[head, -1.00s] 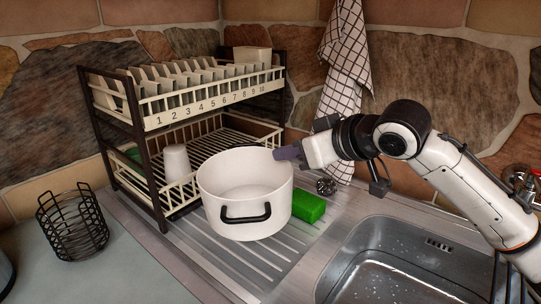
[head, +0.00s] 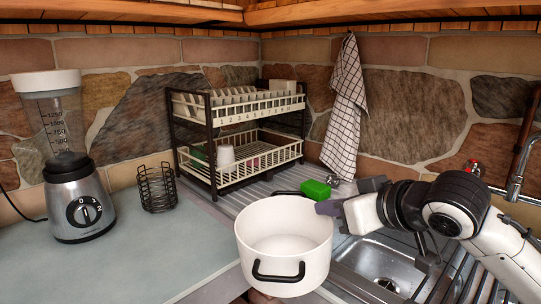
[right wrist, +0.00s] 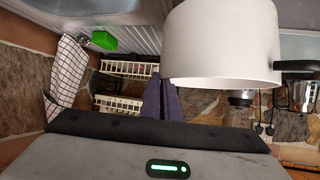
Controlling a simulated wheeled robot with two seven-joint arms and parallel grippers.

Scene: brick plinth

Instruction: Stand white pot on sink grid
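The white pot (head: 285,250) with black handles shows at the lower middle of the head view, roughly upright. My right gripper (head: 325,207) is shut on its rim at the right side and holds it in front of the counter edge. In the right wrist view the pot (right wrist: 222,45) fills the upper right, beside the dark fingers (right wrist: 162,98). Dark parallel bars, which look like the sink grid (head: 482,284), lie over the sink's right part at the lower right, partly hidden by my arm. My left gripper is not in view.
The steel sink (head: 385,262) lies right of the pot. A green sponge (head: 315,189) is on the drainboard behind it. A dish rack (head: 240,165) with plates and a cup stands farther back. A blender (head: 75,190) and a wire basket (head: 156,188) stand left; the left counter's front is clear.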

